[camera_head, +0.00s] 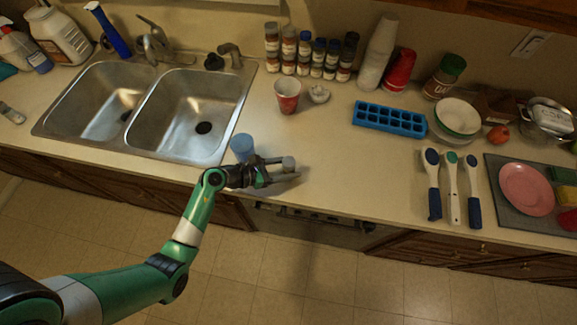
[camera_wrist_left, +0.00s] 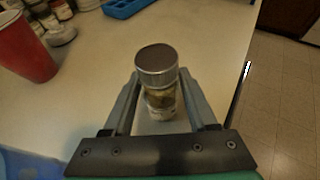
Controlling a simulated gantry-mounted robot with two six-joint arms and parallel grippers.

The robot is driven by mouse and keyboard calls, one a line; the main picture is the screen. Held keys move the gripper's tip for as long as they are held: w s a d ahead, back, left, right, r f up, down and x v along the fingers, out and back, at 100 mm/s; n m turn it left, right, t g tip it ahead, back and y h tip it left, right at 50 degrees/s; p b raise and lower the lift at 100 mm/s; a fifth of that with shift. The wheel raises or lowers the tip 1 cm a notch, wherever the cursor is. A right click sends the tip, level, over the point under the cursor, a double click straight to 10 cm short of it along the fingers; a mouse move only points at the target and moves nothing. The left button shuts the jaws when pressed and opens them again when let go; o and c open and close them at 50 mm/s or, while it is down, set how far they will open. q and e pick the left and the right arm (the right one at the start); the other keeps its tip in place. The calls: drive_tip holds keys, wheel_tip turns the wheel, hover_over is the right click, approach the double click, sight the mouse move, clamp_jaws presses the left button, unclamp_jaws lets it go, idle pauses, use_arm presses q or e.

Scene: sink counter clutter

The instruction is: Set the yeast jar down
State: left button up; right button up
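The yeast jar (camera_wrist_left: 160,98) is a small glass jar with a grey metal lid and tan contents. My left gripper (camera_wrist_left: 159,84) has a finger on each side of it and looks shut on it. The jar is upright, near the front edge of the counter. In the head view, the jar (camera_head: 288,163) shows at the tips of my left gripper (camera_head: 284,168), just right of a blue cup (camera_head: 242,147). Whether its base touches the counter is hard to tell. My right gripper is not in view.
A red cup (camera_head: 287,95), a small white item (camera_head: 319,94) and a blue ice tray (camera_head: 390,118) stand farther back. The double sink (camera_head: 180,115) is left.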

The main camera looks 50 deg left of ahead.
use_arm(q)
drive_tip(key=shift+o, duration=1.4)
drive_tip(key=shift+r, duration=0.2)
drive_tip(key=shift+s+a+r, duration=0.15)
drive_tip(key=shift+s+r, duration=0.05)
drive_tip(key=p+v, duration=0.1)
drive_tip(key=v, duration=1)
drive_tip(key=shift+s+p, duration=0.25)
drive_tip(key=shift+p, duration=0.05)
